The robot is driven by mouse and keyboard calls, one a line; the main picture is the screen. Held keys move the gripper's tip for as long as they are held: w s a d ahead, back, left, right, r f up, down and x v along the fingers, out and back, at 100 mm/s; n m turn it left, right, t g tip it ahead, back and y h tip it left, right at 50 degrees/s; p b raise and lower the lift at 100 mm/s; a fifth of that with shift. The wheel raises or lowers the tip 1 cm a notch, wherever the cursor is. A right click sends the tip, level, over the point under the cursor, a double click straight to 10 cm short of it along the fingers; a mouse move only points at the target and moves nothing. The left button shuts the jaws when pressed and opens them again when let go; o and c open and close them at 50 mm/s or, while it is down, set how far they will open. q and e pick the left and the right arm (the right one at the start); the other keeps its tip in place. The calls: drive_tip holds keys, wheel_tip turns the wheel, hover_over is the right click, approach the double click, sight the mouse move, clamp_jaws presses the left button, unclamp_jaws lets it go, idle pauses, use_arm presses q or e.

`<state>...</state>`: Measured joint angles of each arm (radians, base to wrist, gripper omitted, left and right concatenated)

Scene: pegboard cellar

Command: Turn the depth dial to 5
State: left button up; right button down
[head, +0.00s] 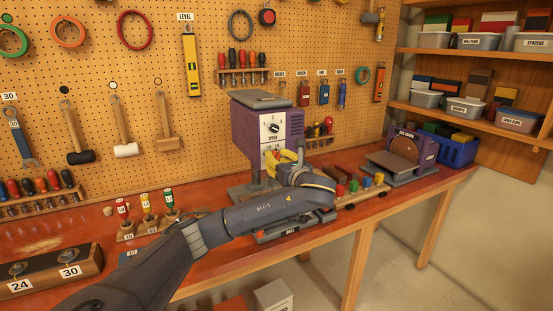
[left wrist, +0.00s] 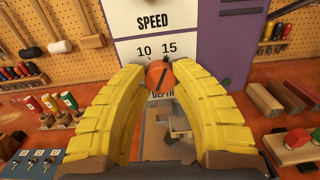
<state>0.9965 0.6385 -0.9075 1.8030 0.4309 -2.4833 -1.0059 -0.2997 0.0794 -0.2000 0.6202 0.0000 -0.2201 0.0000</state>
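The purple machine (head: 252,125) has a white front panel with a dark speed dial (head: 273,128) above. Below it is the depth dial, an orange round knob (left wrist: 159,75) marked DEPTH, with a dark line leaning up and right toward the 15. The numbers 10 and 15 show above it; any other marks are hidden behind my fingers. My left gripper (head: 284,157) is at the panel. Its yellow fingers (left wrist: 160,73) stand on both sides of the orange knob and look closed against it. In the head view my gripper hides the knob. My right gripper is not in view.
Right of the machine stand a block with coloured knobs (head: 358,186) and a purple disc sander (head: 410,150). Coloured-handled tools (head: 146,212) stand in a holder to the left. A block marked 24 and 30 (head: 45,273) lies front left. A pegboard with tools is behind.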

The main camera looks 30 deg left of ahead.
use_arm(q)
clamp_jaws()
drive_tip(key=n, duration=0.3)
drive_tip(key=shift+n, duration=0.4)
drive_tip(key=n, duration=0.5)
drive_tip(key=shift+f+n, duration=0.1)
drive_tip(key=shift+n, duration=0.2)
drive_tip(key=n, duration=0.5)
drive_tip(key=shift+n, duration=2.8)
